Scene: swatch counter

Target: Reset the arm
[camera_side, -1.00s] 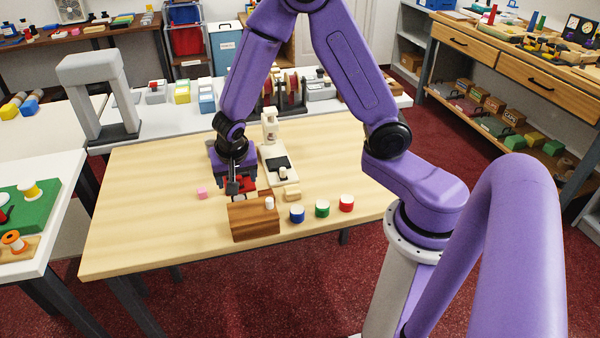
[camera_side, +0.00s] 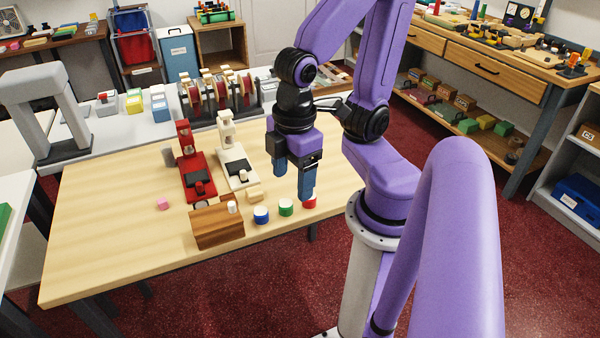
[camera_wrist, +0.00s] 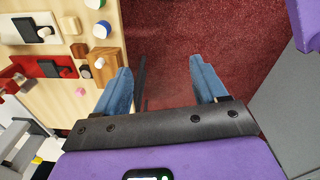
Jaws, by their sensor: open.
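My gripper (camera_side: 292,186) is raised above the right part of the wooden table, with its blue fingers pointing down. In the wrist view my gripper (camera_wrist: 165,80) is open, with nothing between its fingers and red floor beyond them. In the side view one finger partly hides the red spool (camera_side: 310,201). My arm is folded back close to its base.
On the table (camera_side: 110,210) stand a red machine (camera_side: 197,175), a cream machine (camera_side: 236,165), a wooden box (camera_side: 217,226), a blue spool (camera_side: 261,215), a green spool (camera_side: 286,207) and a pink cube (camera_side: 162,203). A grey arch (camera_side: 35,95) stands behind. The table's left part is clear.

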